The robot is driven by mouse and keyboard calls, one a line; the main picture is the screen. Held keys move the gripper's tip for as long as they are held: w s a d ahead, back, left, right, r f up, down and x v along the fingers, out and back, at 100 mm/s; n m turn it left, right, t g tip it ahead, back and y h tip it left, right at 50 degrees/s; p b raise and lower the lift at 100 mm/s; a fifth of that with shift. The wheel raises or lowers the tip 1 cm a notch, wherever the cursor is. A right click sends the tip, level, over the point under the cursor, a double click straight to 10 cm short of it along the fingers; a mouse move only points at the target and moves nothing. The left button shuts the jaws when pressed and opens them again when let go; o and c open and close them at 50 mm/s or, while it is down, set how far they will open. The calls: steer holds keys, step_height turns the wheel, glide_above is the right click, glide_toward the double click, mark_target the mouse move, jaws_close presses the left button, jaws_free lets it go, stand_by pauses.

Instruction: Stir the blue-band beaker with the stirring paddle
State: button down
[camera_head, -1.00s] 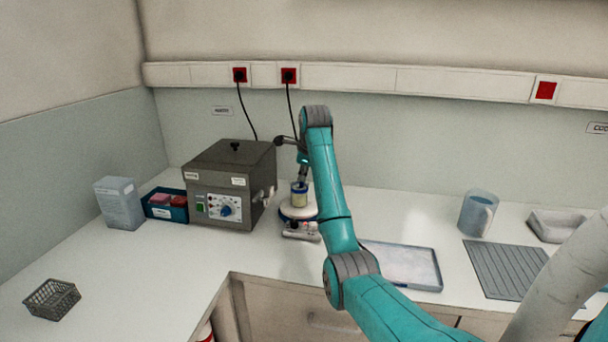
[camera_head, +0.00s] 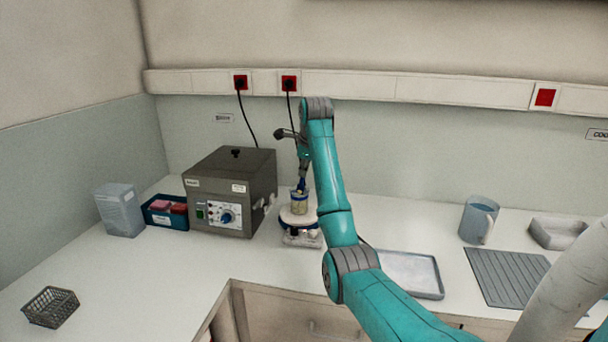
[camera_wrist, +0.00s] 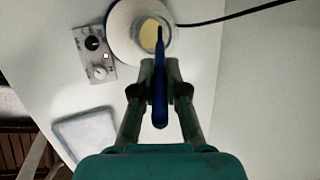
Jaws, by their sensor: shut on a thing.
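The beaker (camera_head: 299,204) stands on the round white plate of a stirrer or hotplate (camera_head: 301,238) beside the grey box; pale yellow contents show in it. In the wrist view the beaker (camera_wrist: 151,38) is seen from above, on the round plate (camera_wrist: 122,50). My gripper (camera_head: 303,178) is above the beaker. In the wrist view my gripper (camera_wrist: 160,85) is shut on the blue stirring paddle (camera_wrist: 160,102). The paddle's far end reaches over or into the beaker's mouth; its depth there cannot be told. The beaker's band is hard to make out now.
A grey box with a dial (camera_head: 231,192) stands just left of the beaker. Further left are a blue bin (camera_head: 160,219), a pale carton (camera_head: 119,210) and a wire basket (camera_head: 51,307). Right are a tray (camera_head: 437,292), a jug (camera_head: 478,219) and a ribbed mat (camera_head: 505,277). A cable (camera_wrist: 235,16) runs near the plate.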

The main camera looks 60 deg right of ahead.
steer(key=shift+r, duration=2.8)
